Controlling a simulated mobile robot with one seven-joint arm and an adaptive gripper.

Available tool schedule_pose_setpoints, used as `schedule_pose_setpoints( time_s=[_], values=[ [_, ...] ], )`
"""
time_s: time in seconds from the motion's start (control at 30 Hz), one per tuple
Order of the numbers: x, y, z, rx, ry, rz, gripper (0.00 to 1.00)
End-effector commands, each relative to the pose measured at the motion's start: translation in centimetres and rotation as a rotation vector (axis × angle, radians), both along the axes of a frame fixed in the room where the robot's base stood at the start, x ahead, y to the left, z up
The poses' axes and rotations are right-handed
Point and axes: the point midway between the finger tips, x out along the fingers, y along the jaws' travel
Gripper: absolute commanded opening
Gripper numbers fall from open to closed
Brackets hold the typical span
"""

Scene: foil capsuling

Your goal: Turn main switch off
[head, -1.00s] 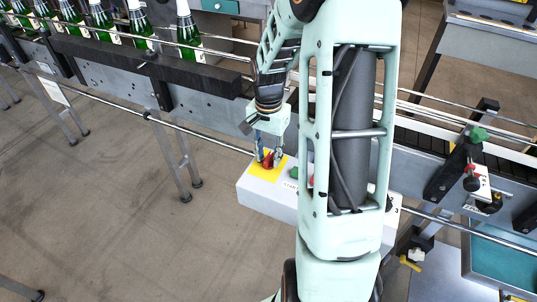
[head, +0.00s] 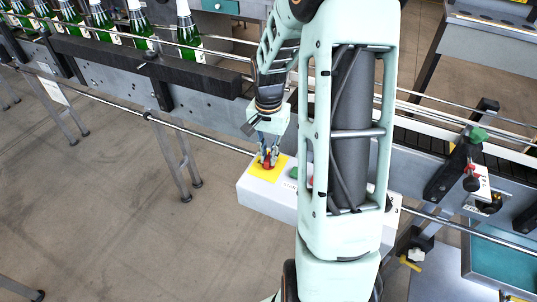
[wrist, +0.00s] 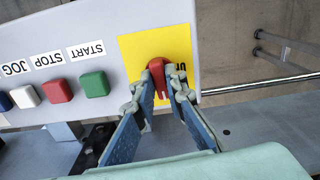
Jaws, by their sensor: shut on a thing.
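The main switch is a red rotary knob (wrist: 158,72) on a yellow plate (wrist: 130,50) at one end of a grey control box. In the wrist view the knob is nearly upright, tilted slightly, with a white mark near its lower end. A printed label beside it is partly hidden by a finger. My gripper (wrist: 162,92) is shut on the knob, with one fingertip on each side. In the head view my gripper (head: 268,160) reaches down from above onto the red knob at the box's left end.
A green START button (wrist: 94,84), a red STOP button (wrist: 58,91) and a white JOG button (wrist: 25,97) sit beside the yellow plate. A conveyor rail (head: 215,132) runs behind the box. Green bottles (head: 188,32) stand on the conveyor at upper left.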

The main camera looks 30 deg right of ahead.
Motion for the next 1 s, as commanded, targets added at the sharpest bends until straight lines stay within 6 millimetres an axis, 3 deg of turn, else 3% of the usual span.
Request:
schedule_pose_setpoints(
  time_s=[1.0],
  values=[
    [0.1,-0.06,0.21,-0.002,-0.002,0.919,0.0]
  ],
)
